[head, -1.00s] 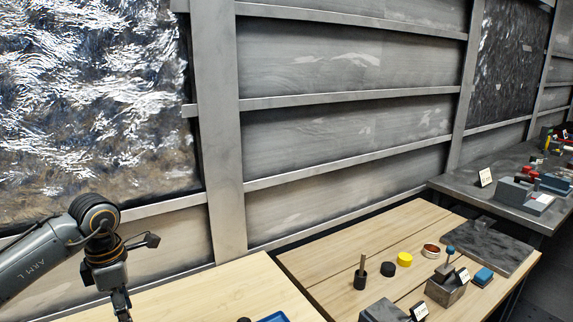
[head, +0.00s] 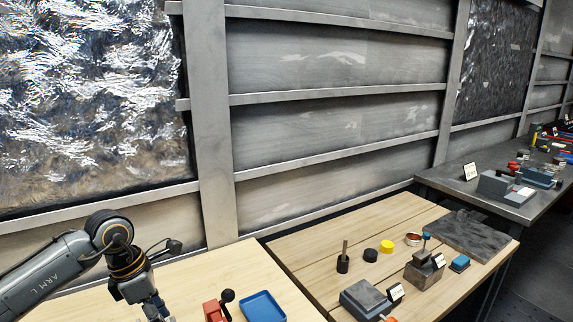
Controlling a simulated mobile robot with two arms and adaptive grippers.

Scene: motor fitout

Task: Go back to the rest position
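My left arm comes in from the lower left of the head view, marked ARM L. Its wrist is above the near wooden table (head: 190,278). My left gripper (head: 156,310) points down and is cut off by the bottom edge, so its fingertips are hidden. My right gripper is out of the picture.
A blue tray (head: 263,307) and a red block with a black knob (head: 217,310) are on the near table. The second wooden table (head: 330,225) carries a yellow cylinder (head: 386,246), a black cup (head: 343,264), grey blocks and a dark slab (head: 468,234). A grey bench (head: 450,178) stands farther right.

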